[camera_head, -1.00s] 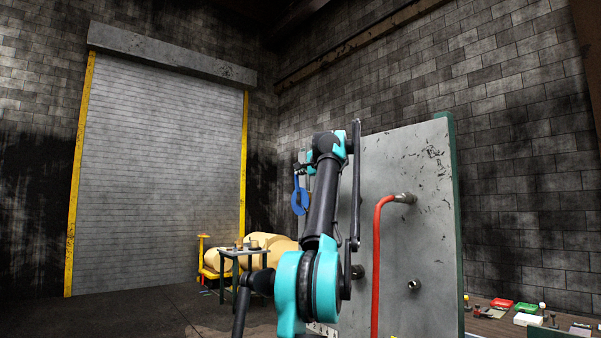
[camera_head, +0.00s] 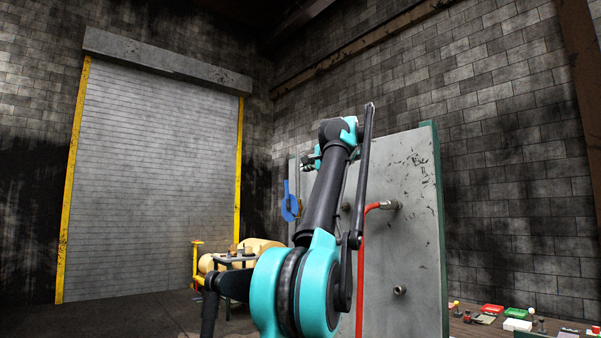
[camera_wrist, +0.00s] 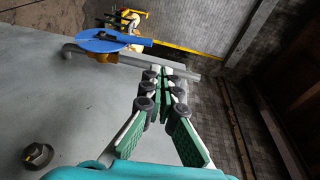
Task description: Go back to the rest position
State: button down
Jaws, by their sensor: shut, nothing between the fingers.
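My gripper (camera_wrist: 165,75) shows in the wrist view, with its green-padded fingers together and nothing between them. It is beside the edge of a grey metal panel (camera_wrist: 70,110), apart from the blue round handle (camera_wrist: 100,40) on a brass-coloured fitting (camera_wrist: 102,57) at upper left. In the head view, my black and teal arm rises in front of the grey panel (camera_head: 412,180). The blue handle (camera_head: 290,207) shows left of the arm there. The fingers are mostly hidden behind the arm in that view.
A red pipe (camera_head: 362,260) runs down the panel's face. A bolt (camera_wrist: 38,154) sticks out of it. Small items, including a red tray (camera_head: 491,309), lie on a low surface at right.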

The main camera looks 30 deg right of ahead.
jog(key=w+a+f+n+g+y, duration=0.2)
jog(key=w+a+f+n, duration=0.15)
jog(key=a+f, duration=0.45)
jog(key=w+a+f+n+g+y, duration=0.1)
jog(key=w+a+f+n+y, duration=0.25)
jog(key=f, duration=0.85)
jog(key=s+a+f+n+g, duration=0.1)
jog(key=a+f+n+g, duration=0.1)
jog(key=a+f, duration=0.8)
jog(key=a+f+n+g, duration=0.25)
jog(key=a+f, duration=0.35)
jog(key=f, duration=0.8)
jog(key=s+a+f+n+g, duration=0.2)
jog(key=s+a+f, duration=0.3)
jog(key=f, duration=0.5)
jog(key=s+a+f+n+g, duration=0.1)
jog(key=s+a+f+n, duration=0.1)
jog(key=s+a+f, duration=0.5)
jog(key=s+a+f+n+g+h, duration=0.1)
jog(key=s+f+n+g+h, duration=0.1)
jog(key=s+f, duration=1.5)
notch_tip(320, 180, down, 3)
jog(key=shift+f+n+h, duration=0.1)
jog(key=shift+n+h, duration=0.65)
jog(key=shift+n, duration=0.1)
jog(key=shift+w, duration=0.1)
